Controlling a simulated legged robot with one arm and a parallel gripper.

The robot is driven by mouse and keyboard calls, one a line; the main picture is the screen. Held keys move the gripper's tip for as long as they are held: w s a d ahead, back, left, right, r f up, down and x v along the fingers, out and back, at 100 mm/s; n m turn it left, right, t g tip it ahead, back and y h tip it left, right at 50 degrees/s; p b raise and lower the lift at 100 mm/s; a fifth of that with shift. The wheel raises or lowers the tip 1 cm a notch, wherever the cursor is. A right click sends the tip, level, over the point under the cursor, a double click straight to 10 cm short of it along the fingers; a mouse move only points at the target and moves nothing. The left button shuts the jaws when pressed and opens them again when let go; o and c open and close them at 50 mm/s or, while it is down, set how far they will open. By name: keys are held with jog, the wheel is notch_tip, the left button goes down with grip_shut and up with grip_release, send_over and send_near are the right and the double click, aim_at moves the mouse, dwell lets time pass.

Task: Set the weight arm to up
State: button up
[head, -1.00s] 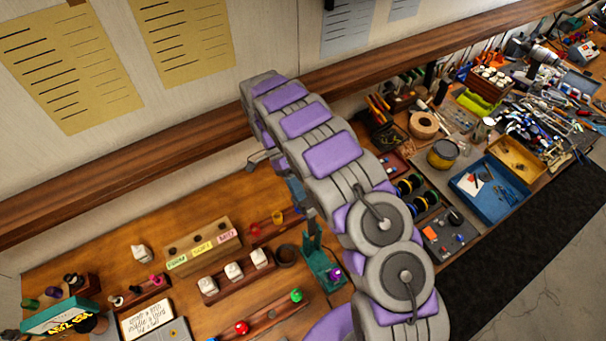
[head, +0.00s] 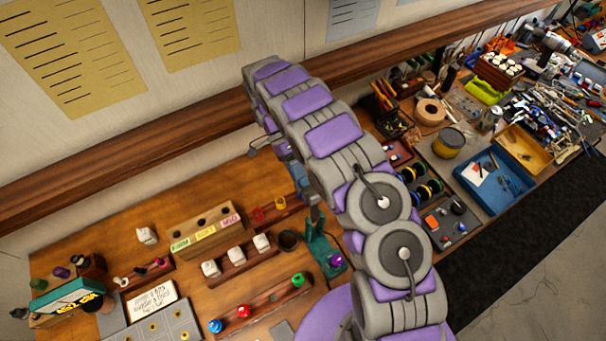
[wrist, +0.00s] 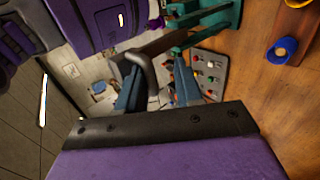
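A teal stand (head: 318,245) with a purple knob (head: 336,260) sits on the wooden bench, below my gripper (head: 308,195) in the head view. I cannot tell for certain whether it carries the weight arm, or whether that arm is up or down. In the wrist view, teal parts (wrist: 205,22) show at the top, beyond the fingertips. My gripper (wrist: 158,85) has its two blue-grey fingers apart there, with a gap between them. A grey curved bar (wrist: 143,68) shows near the left finger; I cannot tell what it belongs to. My arm hides part of the bench.
A rack with white cubes (head: 236,262), a labelled wooden block (head: 205,235) and a rail with coloured knobs (head: 262,302) stand left of the teal stand. A dark round cup (head: 289,241) is close beside it. Spools (head: 425,190) and a blue tray (head: 490,190) lie to the right.

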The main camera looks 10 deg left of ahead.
aim_at(309, 193)
jog(key=shift+s+a+r, duration=0.1)
jog(key=shift+s+r, duration=0.05)
jog(key=shift+s, duration=0.1)
jog(key=r, duration=0.1)
jog(key=s+r+p, duration=0.1)
jog(key=r, duration=0.1)
jog(key=shift+s+r, duration=0.1)
jog(key=shift+r, duration=0.05)
jog(key=s+d, duration=0.2)
jog(key=s, duration=0.1)
jog(key=s+d, duration=0.1)
jog(key=shift+s+d+r+b, duration=0.15)
jog(key=shift+d+r+b, duration=0.2)
jog(key=s+d+b, duration=0.2)
jog(key=s+d, duration=0.1)
jog(key=s, duration=0.5)
jog(key=shift+s+d+r, duration=0.25)
jog(key=shift+s+r, duration=0.1)
jog(key=shift+r, duration=0.1)
jog(key=shift+a, duration=0.1)
